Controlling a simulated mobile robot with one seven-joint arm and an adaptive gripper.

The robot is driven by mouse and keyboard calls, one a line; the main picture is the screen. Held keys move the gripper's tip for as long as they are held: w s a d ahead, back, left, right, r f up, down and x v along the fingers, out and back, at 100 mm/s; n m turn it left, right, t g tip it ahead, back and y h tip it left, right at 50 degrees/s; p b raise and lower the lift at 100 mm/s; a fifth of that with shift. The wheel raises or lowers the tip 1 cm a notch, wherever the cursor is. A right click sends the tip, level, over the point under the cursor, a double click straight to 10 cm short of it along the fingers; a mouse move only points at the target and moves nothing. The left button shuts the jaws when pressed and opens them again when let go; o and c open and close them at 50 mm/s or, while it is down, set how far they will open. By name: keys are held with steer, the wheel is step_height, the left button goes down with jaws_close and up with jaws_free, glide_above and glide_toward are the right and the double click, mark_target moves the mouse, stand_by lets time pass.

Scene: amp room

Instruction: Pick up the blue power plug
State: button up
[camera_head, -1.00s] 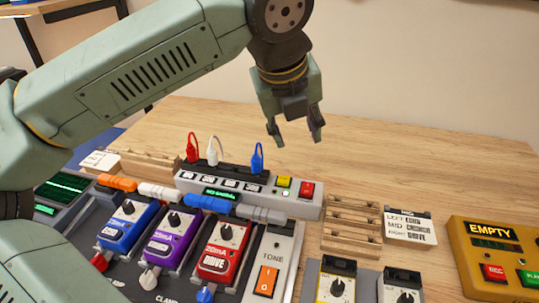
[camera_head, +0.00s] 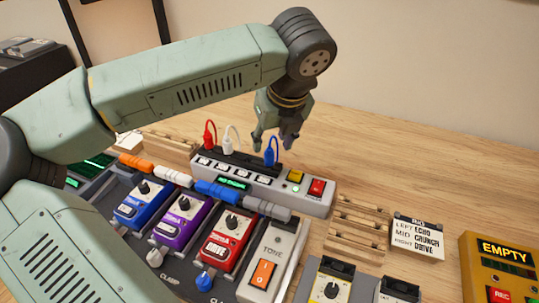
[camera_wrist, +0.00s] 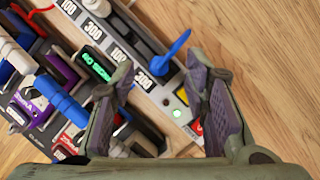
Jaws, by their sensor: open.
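The blue power plug (camera_head: 271,152) stands upright in the back of the grey power strip (camera_head: 313,202), to the right of the white plug (camera_head: 230,138) and the red plug (camera_head: 210,135). In the wrist view the blue plug (camera_wrist: 170,54) shows just beyond the gap between the fingers. My gripper (camera_head: 273,143) is open and empty. In the head view its fingers appear around or behind the blue plug; I cannot tell the exact depth. The wrist view shows the fingers (camera_wrist: 165,82) apart, with the plug not between their pads.
Several effect pedals, including a red one (camera_head: 229,237), stand in front of the strip. A wooden rack (camera_head: 357,226) and a label card (camera_head: 418,236) are to the right, with a yellow box (camera_head: 500,270) beyond. The wooden table (camera_head: 420,165) behind is clear.

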mark_target(270, 149)
steer(key=p+x, duration=0.1)
steer(key=x, duration=0.3)
steer(key=shift+s+f, duration=0.15)
steer(key=shift+c, duration=0.3)
jaws_close()
